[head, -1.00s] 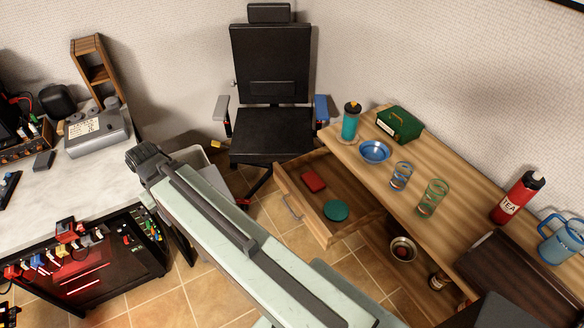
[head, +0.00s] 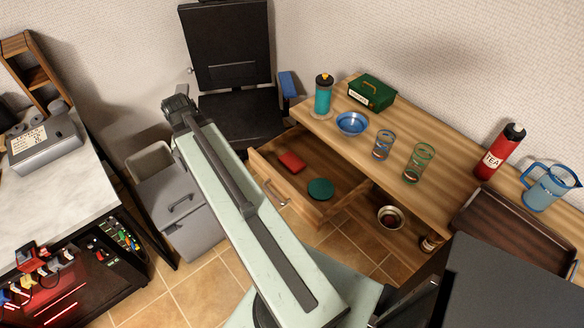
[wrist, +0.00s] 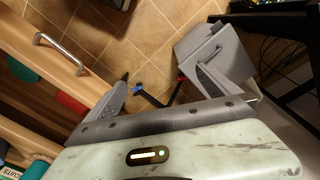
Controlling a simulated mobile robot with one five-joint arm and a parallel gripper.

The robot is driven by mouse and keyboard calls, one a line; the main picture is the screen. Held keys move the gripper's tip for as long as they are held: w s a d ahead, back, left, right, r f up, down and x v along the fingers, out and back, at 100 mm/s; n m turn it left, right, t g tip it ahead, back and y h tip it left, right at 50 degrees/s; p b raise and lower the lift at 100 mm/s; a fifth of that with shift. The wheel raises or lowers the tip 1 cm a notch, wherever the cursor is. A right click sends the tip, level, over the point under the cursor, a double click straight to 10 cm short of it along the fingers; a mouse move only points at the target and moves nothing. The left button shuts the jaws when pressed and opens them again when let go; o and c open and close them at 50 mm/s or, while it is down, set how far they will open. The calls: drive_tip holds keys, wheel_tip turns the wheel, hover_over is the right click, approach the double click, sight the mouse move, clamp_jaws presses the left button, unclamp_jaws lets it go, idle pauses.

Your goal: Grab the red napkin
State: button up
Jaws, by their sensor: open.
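The red napkin (head: 291,162) is a small folded red pad lying in the open wooden drawer (head: 325,207), left of a round teal item. In the wrist view the red napkin (wrist: 71,105) is at the left, partly hidden behind my gripper's left finger. My gripper (wrist: 160,78) is open and empty, its fingers spread over the tiled floor to the side of the drawer. In the head view my gripper's end (head: 179,105) is at the far end of the arm, left of the drawer and apart from the napkin.
A round teal item (head: 320,190) shares the drawer. The wooden desk (head: 440,195) above holds a bowl, glasses, bottles and a pitcher. A black chair (head: 232,75) stands behind, a grey bin (head: 185,205) left of the arm. A workbench (head: 60,185) is at far left.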

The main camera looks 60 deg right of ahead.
drive_tip(key=s+d+f+m, duration=0.1)
drive_tip(key=s+d+m, duration=0.1)
drive_tip(key=d, duration=0.3)
drive_tip(key=s+d+f+m+b, duration=0.1)
drive_tip(key=s+d+m, duration=0.1)
drive_tip(key=s+d, duration=0.2)
drive_tip(key=s+d+f+m+b, duration=0.1)
drive_tip(key=s+d+m, duration=0.1)
drive_tip(key=d, duration=0.4)
drive_tip(key=shift+s+f+m, duration=0.25)
drive_tip(key=shift+s+m, duration=0.05)
drive_tip(key=shift+s, duration=0.1)
drive_tip(key=m+b, duration=0.2)
drive_tip(key=m, duration=0.3)
approach(292, 161)
drive_tip(key=shift+a+f+g+h, duration=0.3)
drive_tip(key=shift+a+h, duration=0.1)
drive_tip(key=shift+a, duration=0.1)
drive_tip(key=f+b, duration=0.5)
drive_tip(key=d+f+b, duration=0.1)
drive_tip(key=f+b, duration=0.1)
drive_tip(key=f, duration=0.1)
drive_tip(key=shift+b, duration=0.3)
drive_tip(key=shift+r, duration=0.2)
drive_tip(key=c, duration=1.1)
drive_tip(key=shift+o, duration=0.2)
drive_tip(key=shift+r+p, duration=0.1)
drive_tip(key=shift+p, duration=0.25)
